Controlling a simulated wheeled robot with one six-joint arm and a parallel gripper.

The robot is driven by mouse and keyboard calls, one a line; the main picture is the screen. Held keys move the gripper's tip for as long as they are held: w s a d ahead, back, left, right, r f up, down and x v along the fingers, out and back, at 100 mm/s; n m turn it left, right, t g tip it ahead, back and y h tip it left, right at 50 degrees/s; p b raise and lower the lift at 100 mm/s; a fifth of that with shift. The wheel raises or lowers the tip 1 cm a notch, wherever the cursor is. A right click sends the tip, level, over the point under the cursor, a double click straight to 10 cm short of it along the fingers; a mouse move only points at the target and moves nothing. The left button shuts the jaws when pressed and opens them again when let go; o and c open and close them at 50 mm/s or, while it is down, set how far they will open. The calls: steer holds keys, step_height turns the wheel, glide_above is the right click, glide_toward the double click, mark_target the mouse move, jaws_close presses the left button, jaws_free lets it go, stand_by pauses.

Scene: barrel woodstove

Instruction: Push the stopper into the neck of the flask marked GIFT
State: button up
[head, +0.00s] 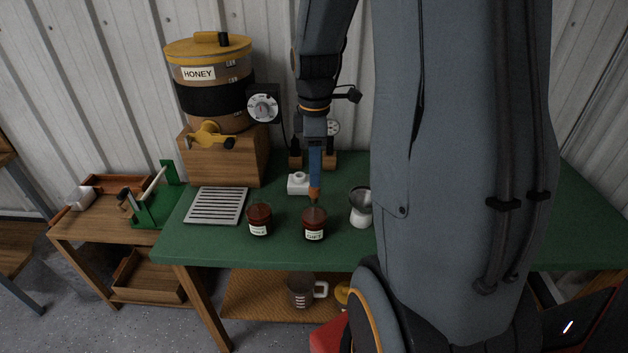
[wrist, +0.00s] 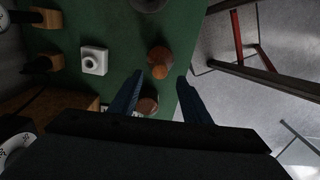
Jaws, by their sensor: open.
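The flask marked GIFT (head: 314,228) is a dark red-brown jar with a white label, on the green table. It also shows in the wrist view (wrist: 160,54). The orange-brown stopper (head: 314,194) stands above its neck; in the wrist view the stopper (wrist: 159,72) overlaps the flask's top. I cannot tell how deep it sits. My gripper (head: 315,178) points down just above the stopper. In the wrist view its blue fingers (wrist: 160,78) are spread, with the stopper between or just beyond their tips and not visibly gripped. A similar jar (head: 260,222) stands to the left.
A white block with a round top (head: 298,184) stands behind the flask. A white vessel with a metal top (head: 359,211) is close on the right. A slatted grey tray (head: 216,205) and a honey tank (head: 212,90) are left. My arm hides the table's right part.

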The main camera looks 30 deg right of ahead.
steer(key=shift+r, duration=1.35)
steer(key=s+a+f+m+b, duration=0.1)
steer(key=s+a+f+m, duration=0.1)
steer(key=a+m, duration=0.2)
steer(key=s+a+f+m+t+b, duration=0.1)
steer(key=s+a+f+m, duration=0.2)
steer(key=a, duration=0.3)
steer(key=s+a+f+m+b, duration=0.2)
steer(key=a+m, duration=0.2)
steer(key=a, duration=0.1)
steer(key=shift+s+f+m, duration=0.15)
steer(key=shift+s+m, duration=0.1)
steer(key=shift+m, duration=0.15)
